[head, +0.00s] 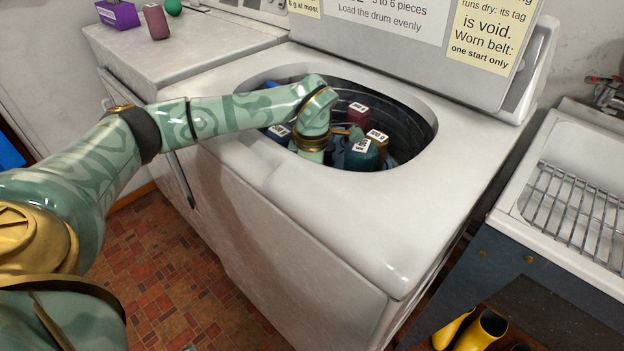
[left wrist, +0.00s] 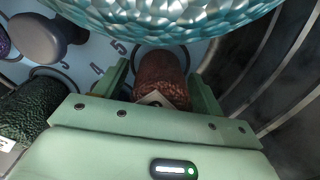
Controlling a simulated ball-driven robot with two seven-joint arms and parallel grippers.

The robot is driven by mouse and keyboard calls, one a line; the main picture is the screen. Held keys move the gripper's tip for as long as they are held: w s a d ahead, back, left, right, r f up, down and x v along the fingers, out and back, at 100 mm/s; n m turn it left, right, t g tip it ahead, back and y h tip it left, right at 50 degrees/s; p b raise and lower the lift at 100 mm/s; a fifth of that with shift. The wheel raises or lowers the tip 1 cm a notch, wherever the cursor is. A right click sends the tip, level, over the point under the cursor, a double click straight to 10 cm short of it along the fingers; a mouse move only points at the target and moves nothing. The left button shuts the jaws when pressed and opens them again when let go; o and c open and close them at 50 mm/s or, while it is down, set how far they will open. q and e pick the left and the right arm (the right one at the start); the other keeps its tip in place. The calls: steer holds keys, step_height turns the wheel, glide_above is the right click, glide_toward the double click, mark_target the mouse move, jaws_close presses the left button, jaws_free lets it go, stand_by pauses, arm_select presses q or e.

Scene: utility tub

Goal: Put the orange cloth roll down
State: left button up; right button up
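My left arm reaches into the round opening of the tub (head: 410,196) in the head view, and its fingertips are hidden there. In the left wrist view my left gripper (left wrist: 159,75) has one finger on each side of a rusty reddish-brown roll (left wrist: 162,76), which looks like the orange cloth roll in shade. The fingers appear to close on it. A pale tag shows at its near end. The head view does not clearly show this roll. The numbered light-blue tub floor (left wrist: 88,50) shows beyond it. My right gripper is in neither view.
In the tub stand a teal roll (head: 360,157), a dark red roll (head: 357,115) and a blue roll (head: 279,133), all tagged. A shiny turquoise rounded body (left wrist: 165,15) is close above the fingers. A dark green roll (left wrist: 35,108) lies left. Ribbed tub wall (left wrist: 275,70) is right.

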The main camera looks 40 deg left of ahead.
arm_select(q)
step_height(320, 180, up, 11)
steer(key=p, duration=0.5)
steer(key=shift+r, duration=0.15)
steer(key=shift+r+p, duration=0.45)
steer(key=shift+r, duration=0.1)
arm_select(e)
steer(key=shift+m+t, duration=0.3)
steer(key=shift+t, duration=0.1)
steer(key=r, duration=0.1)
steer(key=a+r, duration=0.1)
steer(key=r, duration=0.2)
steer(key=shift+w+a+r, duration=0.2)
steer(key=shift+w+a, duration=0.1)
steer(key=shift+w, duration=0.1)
